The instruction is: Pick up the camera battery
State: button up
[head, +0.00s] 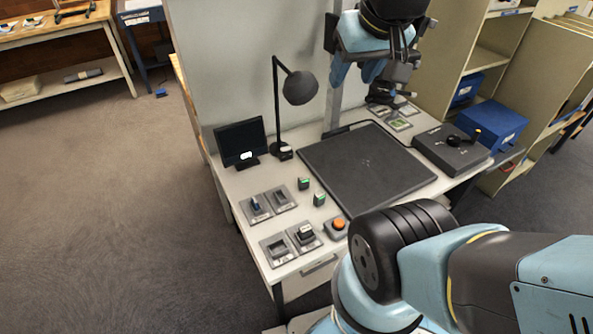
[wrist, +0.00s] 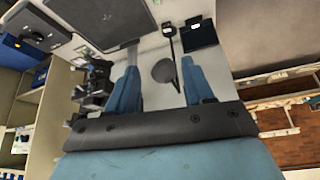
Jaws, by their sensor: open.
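My gripper (head: 356,78) hangs high over the back of the desk, in front of the upright column, with its blue fingers apart and nothing between them. In the wrist view my gripper (wrist: 157,68) is also open and empty. Small dark blocks with green faces, a rear one (head: 303,184) and a front one (head: 319,199), stand on the desk left of the black mat. A black block (head: 305,232) sits in a grey tray at the front. I cannot tell for sure which is the camera battery. My gripper is well above and behind them all.
A desk lamp (head: 300,88), a small monitor (head: 240,142), an orange button (head: 338,224) and a black mat (head: 365,165) stand on the desk. A dark control box (head: 450,150) is at right. Blue boxes (head: 493,125) are beyond it. Open floor lies left.

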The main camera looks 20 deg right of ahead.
jog(key=shift+o, duration=0.7)
jog(key=shift+w+f, duration=0.1)
jog(key=shift+w, duration=0.2)
jog(key=shift+o, duration=0.8)
jog(key=w+d+f+g, duration=0.1)
jog(key=w+f, duration=0.4)
jog(key=w, duration=0.4)
jog(key=shift+w+g, duration=0.25)
jog(key=shift+g, duration=0.05)
jog(key=n+g, duration=0.1)
jog(key=g, duration=0.3)
send_over(304, 177)
notch_tip(304, 177, down, 33)
jog(key=shift+f, duration=7.3)
